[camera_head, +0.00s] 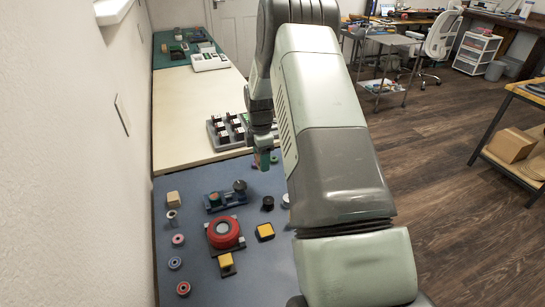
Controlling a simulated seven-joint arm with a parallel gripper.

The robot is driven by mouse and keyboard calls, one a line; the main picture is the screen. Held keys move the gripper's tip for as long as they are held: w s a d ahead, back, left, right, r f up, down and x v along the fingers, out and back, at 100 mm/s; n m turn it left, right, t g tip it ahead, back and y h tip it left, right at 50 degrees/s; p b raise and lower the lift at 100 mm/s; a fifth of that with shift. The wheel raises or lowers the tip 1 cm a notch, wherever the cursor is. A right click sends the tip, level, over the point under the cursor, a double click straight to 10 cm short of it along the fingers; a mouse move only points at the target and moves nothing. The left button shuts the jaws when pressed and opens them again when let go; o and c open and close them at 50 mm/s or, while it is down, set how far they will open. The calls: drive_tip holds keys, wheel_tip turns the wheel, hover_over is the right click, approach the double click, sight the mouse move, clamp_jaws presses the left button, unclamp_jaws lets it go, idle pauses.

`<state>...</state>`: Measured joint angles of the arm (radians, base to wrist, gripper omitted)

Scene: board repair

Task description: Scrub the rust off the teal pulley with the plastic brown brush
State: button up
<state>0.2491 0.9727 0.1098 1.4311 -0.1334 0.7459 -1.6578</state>
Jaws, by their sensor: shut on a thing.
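My gripper (262,157) points down above the far part of the blue mat, near the pale board's edge. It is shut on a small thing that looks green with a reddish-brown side. The thing is too small and too hidden by the fingers for me to tell whether it is the brush. A small teal round part with reddish marks, likely the pulley (214,199), sits on a blue fixture (226,198), nearer and left of my gripper. A dark knob (240,186) stands at the fixture's right end. No other brush shows clearly.
A red round device (225,232) stands nearer on the blue mat (205,285). Yellow-topped blocks (265,231), a wooden block (173,199) and several spools (178,240) lie around it. A grey tray (217,136) with dark parts is behind. My arm hides the mat's right side.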

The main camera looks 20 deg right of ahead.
drive_tip(key=r, duration=0.2)
hover_over(212, 196)
drive_tip(key=a, duration=0.1)
drive_tip(key=shift+a+f, duration=0.1)
drive_tip(key=shift+f, duration=3.8)
drive_tip(key=shift+d+f, duration=0.25)
drive_tip(key=shift+d, duration=0.4)
drive_tip(key=shift+c, duration=0.4)
drive_tip(key=shift+d, duration=1.3)
drive_tip(key=shift+a, duration=2)
wheel_tip(212, 196, up, 8)
drive_tip(key=shift+r, duration=0.1)
